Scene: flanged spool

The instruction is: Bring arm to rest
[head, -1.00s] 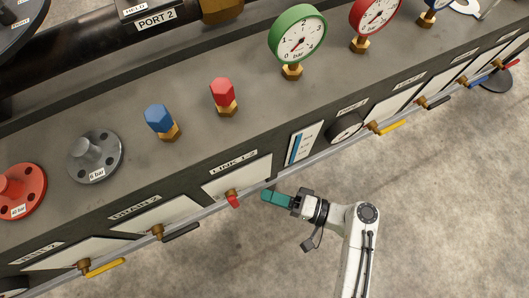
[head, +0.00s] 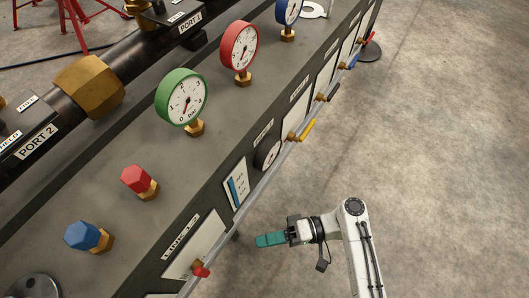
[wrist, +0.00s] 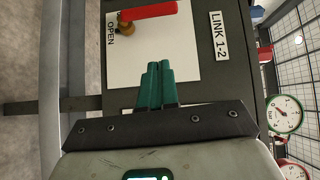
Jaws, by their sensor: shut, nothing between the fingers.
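My gripper (head: 262,240) has teal fingers and is at the lower middle of the head view, over the floor just right of the bench's front edge. It is shut and empty. My white arm reaches up to it from the lower right. In the wrist view the teal fingers (wrist: 155,84) lie together and point toward the panel labelled LINK 1-2. A red valve lever (wrist: 148,12) on a brass stem shows at the top of that panel, beside the word OPEN, apart from the fingers. The same red lever (head: 201,271) is below and left of my gripper in the head view.
The grey bench (head: 120,225) runs diagonally, carrying a green gauge (head: 182,97), a red gauge (head: 239,46) and red and blue caps. A rail (head: 250,199) and a yellow lever (head: 306,131) line its front. The floor (head: 440,150) to the right is clear.

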